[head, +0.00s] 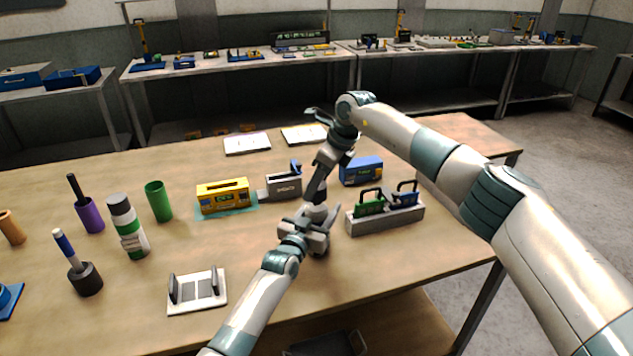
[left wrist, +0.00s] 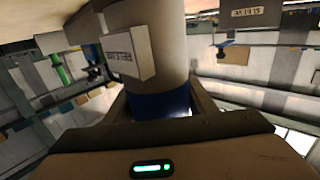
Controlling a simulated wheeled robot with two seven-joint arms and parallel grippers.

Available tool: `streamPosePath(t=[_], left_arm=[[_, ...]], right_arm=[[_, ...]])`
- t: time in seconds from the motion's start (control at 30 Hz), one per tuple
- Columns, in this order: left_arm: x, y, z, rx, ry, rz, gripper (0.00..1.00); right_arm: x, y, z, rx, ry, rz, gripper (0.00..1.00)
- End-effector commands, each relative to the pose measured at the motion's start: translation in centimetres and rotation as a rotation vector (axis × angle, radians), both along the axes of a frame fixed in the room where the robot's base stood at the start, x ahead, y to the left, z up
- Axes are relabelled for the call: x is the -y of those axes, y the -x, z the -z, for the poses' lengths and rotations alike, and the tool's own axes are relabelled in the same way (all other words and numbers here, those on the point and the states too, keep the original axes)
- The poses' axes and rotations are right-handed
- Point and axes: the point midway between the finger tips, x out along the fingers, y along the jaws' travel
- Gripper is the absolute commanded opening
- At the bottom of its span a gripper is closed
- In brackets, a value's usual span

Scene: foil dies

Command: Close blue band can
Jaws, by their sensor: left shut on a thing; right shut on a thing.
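The blue band can (left wrist: 160,105) shows in the left wrist view as a grey cylinder with a dark blue band low on it, between the fingers of my left gripper (left wrist: 160,112). A pale block with a small label (left wrist: 128,52) shows in front of its upper part. In the head view my left gripper (head: 318,238) is shut on the can, above the middle of the table. My right gripper (head: 316,200) comes down from above and is shut just over it. The grippers largely hide the can there, and what the right one grips is unclear.
On the table (head: 250,275) are a grey rack (head: 386,219) with green and blue pieces, a yellow box (head: 222,197), a grey lever box (head: 284,187), a blue box (head: 361,171), a white stand (head: 197,302) and a white-green bottle (head: 127,228).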

Motion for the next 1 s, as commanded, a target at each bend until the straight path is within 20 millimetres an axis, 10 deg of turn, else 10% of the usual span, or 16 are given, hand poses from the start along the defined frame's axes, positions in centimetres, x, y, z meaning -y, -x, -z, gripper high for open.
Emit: streamPosePath(t=[1.0], left_arm=[[0.0, 0.0, 0.1, -0.002, 0.0, 0.0, 0.1]], right_arm=[[0.0, 0.0, 1.8, 0.0, 0.0, 0.0, 0.22]])
